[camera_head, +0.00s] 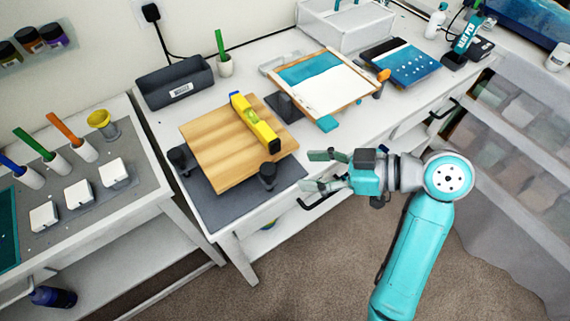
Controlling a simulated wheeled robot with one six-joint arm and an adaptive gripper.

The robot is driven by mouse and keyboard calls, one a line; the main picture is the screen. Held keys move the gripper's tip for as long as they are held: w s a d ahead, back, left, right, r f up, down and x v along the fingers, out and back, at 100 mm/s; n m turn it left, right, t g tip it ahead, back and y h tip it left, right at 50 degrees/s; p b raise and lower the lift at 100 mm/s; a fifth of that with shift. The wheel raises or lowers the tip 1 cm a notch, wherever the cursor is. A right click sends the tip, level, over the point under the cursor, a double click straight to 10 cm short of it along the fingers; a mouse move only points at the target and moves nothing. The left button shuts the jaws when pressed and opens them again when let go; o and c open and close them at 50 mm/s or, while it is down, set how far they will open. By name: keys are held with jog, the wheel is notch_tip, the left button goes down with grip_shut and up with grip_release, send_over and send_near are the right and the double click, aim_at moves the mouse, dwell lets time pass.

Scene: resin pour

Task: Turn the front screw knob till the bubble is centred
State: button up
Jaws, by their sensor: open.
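A yellow spirit level (268,135) lies across a square wooden board (215,150). Its greenish vial shows on top, but the bubble is too small to read. The board rests over a dark grey mat (225,212). A black screw knob (267,174) stands at the board's near right corner, and another black knob (178,158) stands at its left corner. Any support under the far side is hidden. My gripper (314,171) is to the right of the near knob, with its two fingers spread and pointing left towards it. It is empty and apart from the knob.
A wood-framed blue and white panel (325,88) and a dark bin (175,83) stand behind the board. A small pot with a green-handled tool (223,66) is near the bin. A side bench with white blocks (78,194) stands at left. Floor is clear in front.

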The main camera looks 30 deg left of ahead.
aim_at(272, 169)
jog(key=shift+n+g, duration=0.4)
jog(key=shift+n, duration=0.2)
jog(key=x, duration=0.9)
jog(key=shift+s+a+r, duration=0.2)
jog(key=shift+a+r, duration=0.05)
jog(key=shift+a, duration=0.25)
grip_shut()
